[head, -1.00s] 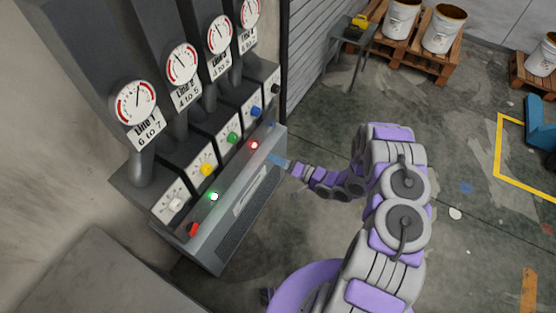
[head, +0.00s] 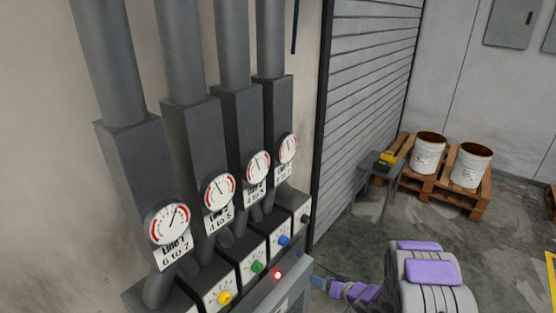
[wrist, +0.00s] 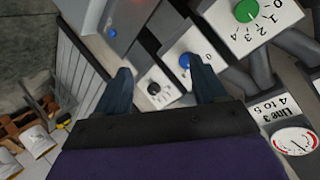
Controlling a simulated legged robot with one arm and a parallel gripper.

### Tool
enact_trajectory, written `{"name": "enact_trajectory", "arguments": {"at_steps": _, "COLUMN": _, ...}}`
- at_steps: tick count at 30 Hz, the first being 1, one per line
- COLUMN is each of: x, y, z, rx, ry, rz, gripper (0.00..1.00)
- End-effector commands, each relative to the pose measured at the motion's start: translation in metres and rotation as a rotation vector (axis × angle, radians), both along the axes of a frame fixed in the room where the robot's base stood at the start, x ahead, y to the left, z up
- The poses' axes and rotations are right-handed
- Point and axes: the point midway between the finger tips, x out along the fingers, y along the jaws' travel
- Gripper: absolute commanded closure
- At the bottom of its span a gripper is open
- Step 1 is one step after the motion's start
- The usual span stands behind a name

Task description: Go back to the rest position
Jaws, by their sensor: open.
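My gripper (wrist: 163,78) is open and empty in the wrist view, its two dark blue fingers apart. The black knob (wrist: 153,88) and the blue knob (wrist: 185,60) show between the fingers; contact cannot be told. In the head view, my gripper (head: 317,282) is small at the lower middle, beside the right end of the control panel. My arm reaches in from the lower right. The panel also bears a green knob (head: 257,267), a yellow knob (head: 224,298) and a lit red lamp (head: 278,274).
Gauges stand above the panel, including the Line 1 gauge (head: 170,222) marked 6 to 7. A roller shutter (head: 365,90) is behind. A small table (head: 377,184) and a pallet (head: 440,193) with white buckets stand at the right. Open floor lies between.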

Motion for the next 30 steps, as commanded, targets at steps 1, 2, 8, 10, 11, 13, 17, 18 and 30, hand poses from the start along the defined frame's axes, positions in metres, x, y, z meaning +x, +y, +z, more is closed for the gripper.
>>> {"name": "enact_trajectory", "arguments": {"at_steps": 1, "x": 0.006, "y": -0.011, "z": 0.009, "rx": -0.076, "ry": 0.003, "rz": -0.02, "gripper": 0.29}}
{"name": "enact_trajectory", "arguments": {"at_steps": 2, "x": 0.009, "y": -0.019, "z": 0.013, "rx": -0.119, "ry": 0.008, "rz": -0.034, "gripper": 0.29}}
{"name": "enact_trajectory", "arguments": {"at_steps": 8, "x": 0.015, "y": -0.067, "z": 0.05, "rx": -0.382, "ry": 0.061, "rz": -0.133, "gripper": 0.29}}
{"name": "enact_trajectory", "arguments": {"at_steps": 10, "x": 0.011, "y": -0.082, "z": 0.065, "rx": -0.46, "ry": 0.086, "rz": -0.169, "gripper": 0.29}}
{"name": "enact_trajectory", "arguments": {"at_steps": 11, "x": 0.009, "y": -0.087, "z": 0.072, "rx": -0.493, "ry": 0.099, "rz": -0.183, "gripper": 0.29}}
{"name": "enact_trajectory", "arguments": {"at_steps": 13, "x": 0.001, "y": -0.1, "z": 0.088, "rx": -0.56, "ry": 0.131, "rz": -0.218, "gripper": 0.29}}
{"name": "enact_trajectory", "arguments": {"at_steps": 17, "x": -0.019, "y": -0.117, "z": 0.119, "rx": -0.664, "ry": 0.197, "rz": -0.281, "gripper": 0.29}}
{"name": "enact_trajectory", "arguments": {"at_steps": 18, "x": -0.027, "y": -0.121, "z": 0.128, "rx": -0.69, "ry": 0.22, "rz": -0.298, "gripper": 0.29}}
{"name": "enact_trajectory", "arguments": {"at_steps": 30, "x": -0.144, "y": -0.12, "z": 0.204, "rx": -0.828, "ry": 0.5, "rz": -0.395, "gripper": 0.29}}
